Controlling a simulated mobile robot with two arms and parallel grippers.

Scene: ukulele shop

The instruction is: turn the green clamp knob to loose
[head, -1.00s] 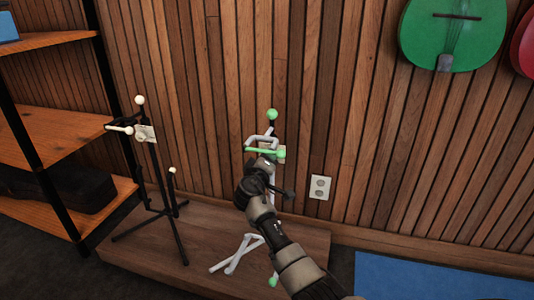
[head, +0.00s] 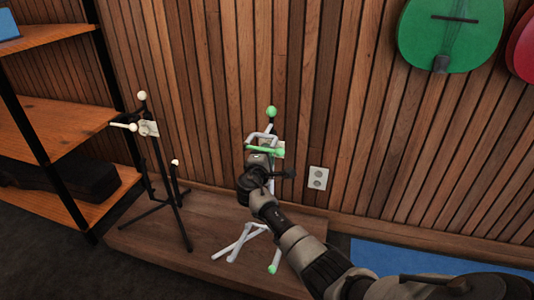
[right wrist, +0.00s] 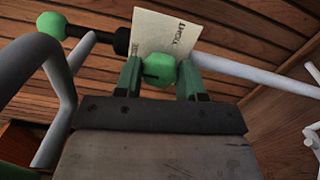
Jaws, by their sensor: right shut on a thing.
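The green clamp knob (right wrist: 160,70) is in the right wrist view, between the two fingers of my right gripper (right wrist: 160,78). The gripper is shut on it. In the head view the white stand (head: 241,243) with green tips stands on a low wooden platform. My right gripper (head: 262,160) is at its upper part, just below a green bar (head: 262,150), and hides part of it. My left gripper is not in view.
A black stand (head: 156,165) with cream tips stands to the left on the platform (head: 150,240). A wooden shelf (head: 50,130) is farther left. The slatted wall with an outlet (head: 318,178) is close behind. A blue mat (head: 400,258) lies at right.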

